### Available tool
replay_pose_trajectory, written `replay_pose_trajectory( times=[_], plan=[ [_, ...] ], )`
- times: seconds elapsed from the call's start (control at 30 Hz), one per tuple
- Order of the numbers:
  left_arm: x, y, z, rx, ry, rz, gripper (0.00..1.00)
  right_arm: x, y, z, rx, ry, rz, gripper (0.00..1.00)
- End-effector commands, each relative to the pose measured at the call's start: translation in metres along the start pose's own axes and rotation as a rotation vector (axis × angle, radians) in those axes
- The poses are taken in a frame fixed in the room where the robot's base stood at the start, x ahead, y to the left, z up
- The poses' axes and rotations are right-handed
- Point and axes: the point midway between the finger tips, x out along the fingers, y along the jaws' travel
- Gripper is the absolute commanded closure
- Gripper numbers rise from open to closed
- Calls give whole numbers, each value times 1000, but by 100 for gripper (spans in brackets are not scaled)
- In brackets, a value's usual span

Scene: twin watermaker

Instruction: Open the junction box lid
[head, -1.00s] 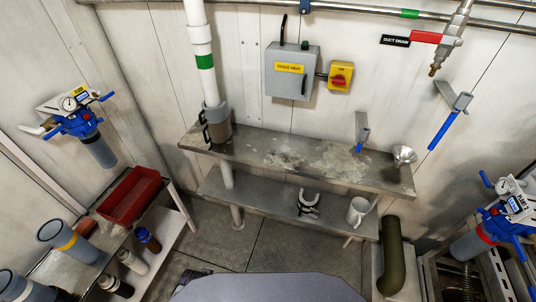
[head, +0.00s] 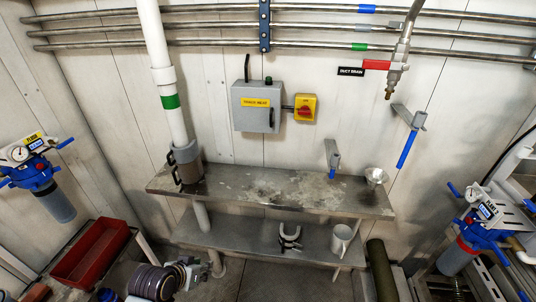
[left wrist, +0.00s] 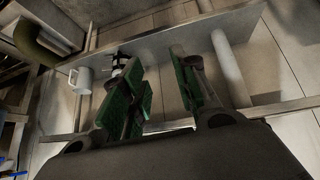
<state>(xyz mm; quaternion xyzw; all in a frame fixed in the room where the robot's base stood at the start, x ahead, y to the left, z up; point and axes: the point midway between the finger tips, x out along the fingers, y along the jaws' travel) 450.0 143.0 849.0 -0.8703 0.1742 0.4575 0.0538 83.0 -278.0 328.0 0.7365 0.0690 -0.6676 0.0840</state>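The grey junction box (head: 256,120) hangs on the back wall in the head view, with a yellow label on its front. Its lid looks shut, and a dark latch or handle (head: 272,117) shows at the lid's right edge. The box does not show in the left wrist view. My right gripper is in neither view.
A red-handled yellow switch (head: 305,108) sits right of the box. A white pipe (head: 160,60) runs left of it. Below are a metal shelf (head: 235,188) and a lower shelf with a clamp (head: 290,238) and mug (head: 341,239). A funnel (head: 375,176) stands at right.

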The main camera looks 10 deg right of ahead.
Motion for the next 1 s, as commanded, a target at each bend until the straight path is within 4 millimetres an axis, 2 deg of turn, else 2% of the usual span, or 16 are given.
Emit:
replay_pose_trajectory(
  times=[0.03, 0.1, 0.4, 0.7, 1.0],
  plan=[
    [-4, 5, -17, 18, 36, 16, 71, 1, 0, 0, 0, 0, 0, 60],
    [-9, 12, -37, 40, 81, 41, 71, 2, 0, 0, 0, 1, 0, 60],
    [-28, 48, -122, 137, 277, 153, 71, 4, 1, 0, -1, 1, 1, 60],
    [-47, 76, -190, 211, 441, 253, 71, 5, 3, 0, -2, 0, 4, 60],
    [-67, 95, -251, 266, 584, 336, 71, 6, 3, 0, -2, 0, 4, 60]
  ],
)
